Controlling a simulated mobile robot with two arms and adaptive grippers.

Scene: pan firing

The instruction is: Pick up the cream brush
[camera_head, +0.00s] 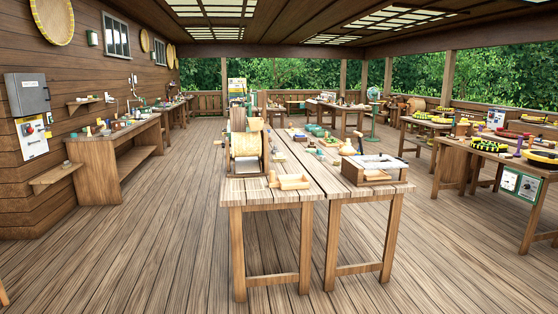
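I cannot make out a cream brush for certain; things on the tables are too small at this distance. The nearest wooden tables (272,197) stand side by side in the middle of the view, with a wooden drum device (246,146), a small open wooden tray (291,182) and a wooden box with a pale top (376,164) at their near end. Several small coloured items lie farther back on them. Neither of my grippers is in view.
A side bench (97,155) with small items runs along the left wall. A table (491,157) with black-and-yellow round things stands at the right. A green fan (373,94) stands farther back.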

